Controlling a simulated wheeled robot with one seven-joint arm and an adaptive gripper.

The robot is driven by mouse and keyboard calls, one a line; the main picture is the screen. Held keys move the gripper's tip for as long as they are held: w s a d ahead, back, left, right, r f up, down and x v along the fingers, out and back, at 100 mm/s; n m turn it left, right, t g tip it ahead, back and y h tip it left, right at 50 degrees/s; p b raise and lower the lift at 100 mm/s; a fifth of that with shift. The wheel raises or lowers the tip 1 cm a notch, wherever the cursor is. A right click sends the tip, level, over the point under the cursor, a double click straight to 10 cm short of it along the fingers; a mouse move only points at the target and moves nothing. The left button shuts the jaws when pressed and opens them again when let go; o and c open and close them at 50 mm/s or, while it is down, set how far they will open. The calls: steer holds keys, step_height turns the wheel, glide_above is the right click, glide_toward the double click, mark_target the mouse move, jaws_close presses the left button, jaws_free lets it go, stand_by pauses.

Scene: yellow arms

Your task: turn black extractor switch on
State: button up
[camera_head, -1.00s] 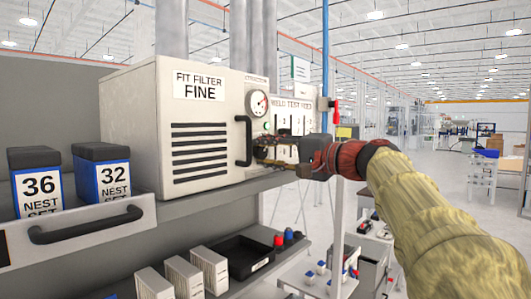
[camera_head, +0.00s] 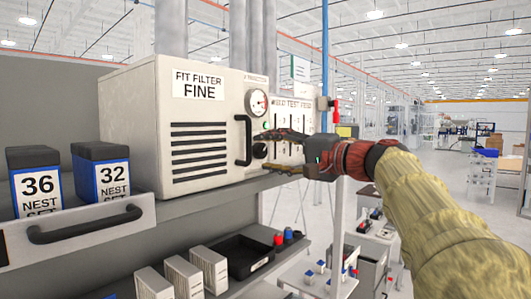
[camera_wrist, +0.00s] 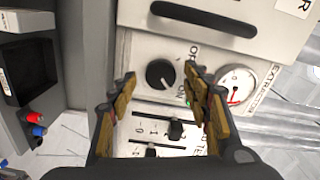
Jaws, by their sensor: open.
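The black extractor switch is a round knob (camera_wrist: 160,74) on the white extractor panel, with lettering beside it that reads partly as "ON". It shows between my fingers in the wrist view, past their tips. In the head view the knob (camera_head: 260,150) sits below the gauge, partly beside my upper finger. My gripper (camera_head: 270,152) is open and empty in front of the panel, and its two fingers (camera_wrist: 162,92) stand on either side of the knob in the wrist view. I cannot tell if they touch it. A small green light (camera_head: 266,125) shows above the knob.
A round gauge (camera_head: 257,102) and a black handle (camera_head: 243,140) are close to the knob. A weld test panel with sliders (camera_wrist: 175,130) is beside the extractor (camera_head: 130,110). A grey shelf (camera_head: 190,196) runs below.

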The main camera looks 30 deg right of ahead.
steer(key=v, duration=1)
steer(key=shift+s, duration=0.25)
steer(key=d+f+m+g+h, duration=0.25)
steer(key=d+f+h, duration=0.2)
steer(key=f, duration=1.05)
step_height(320, 180, down, 11)
steer(key=s+a+g, duration=0.2)
steer(key=s+g, duration=0.1)
steer(key=g, duration=0.1)
steer(key=s+a+f+n+g+h+b, duration=0.1)
steer(key=s+a+f+n+g+b, duration=0.2)
steer(key=s+a+f, duration=0.6)
steer(key=s+a+f+n+g+h, duration=0.25)
steer(key=a+f+n, duration=0.3)
steer(key=f, duration=0.85)
steer(key=s+a+f+n+y+b, duration=0.1)
steer(key=s+a+f+n+b, duration=0.1)
steer(key=a+n, duration=0.3)
steer(key=a, duration=0.3)
steer(key=shift+s+a+f+t+y, duration=0.15)
steer(key=shift+s+f+t+y, duration=0.15)
steer(key=shift+y, duration=0.1)
